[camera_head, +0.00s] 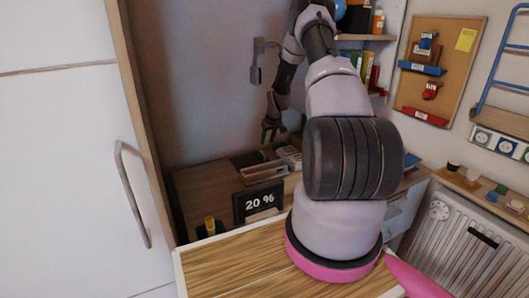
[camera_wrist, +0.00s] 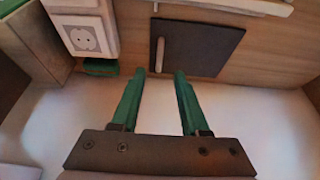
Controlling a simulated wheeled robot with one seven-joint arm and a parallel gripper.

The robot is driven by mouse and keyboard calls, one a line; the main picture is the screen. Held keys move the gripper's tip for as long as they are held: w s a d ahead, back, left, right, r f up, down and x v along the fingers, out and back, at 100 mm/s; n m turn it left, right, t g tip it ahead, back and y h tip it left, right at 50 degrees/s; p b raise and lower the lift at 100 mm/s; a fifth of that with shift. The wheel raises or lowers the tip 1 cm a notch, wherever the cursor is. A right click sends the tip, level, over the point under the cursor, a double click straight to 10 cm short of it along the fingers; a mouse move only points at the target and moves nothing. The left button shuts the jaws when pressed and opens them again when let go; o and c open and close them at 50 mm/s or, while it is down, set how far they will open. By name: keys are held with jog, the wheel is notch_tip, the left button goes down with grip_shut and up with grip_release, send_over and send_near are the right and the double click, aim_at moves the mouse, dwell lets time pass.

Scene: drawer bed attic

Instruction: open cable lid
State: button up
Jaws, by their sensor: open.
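The cable lid (camera_wrist: 215,52) is a dark square panel set in the wooden desk top, with a pale bar-like handle (camera_wrist: 160,55) along its left side in the wrist view. It looks closed. In the head view a dark patch, likely the lid (camera_head: 243,160), shows at the back of the desk. My gripper (camera_wrist: 160,73) has two green fingers, open and empty. In the wrist view the tips lie just short of the handle, one to each side of its line. Whether they touch anything cannot be told. The gripper (camera_head: 271,130) also shows in the head view, above the back of the desk.
A white socket box (camera_wrist: 88,38) with a green base stands left of the lid in the wrist view. A pale tray (camera_head: 263,171) and a "20 %" display (camera_head: 260,203) are on the desk. A shelf (camera_head: 366,38) and a wall hook (camera_head: 256,62) are nearby.

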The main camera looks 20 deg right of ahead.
jog(key=x, duration=0.8)
jog(key=shift+w+f, duration=0.1)
jog(key=shift+f, duration=0.1)
grip_shut()
dwell(1.1)
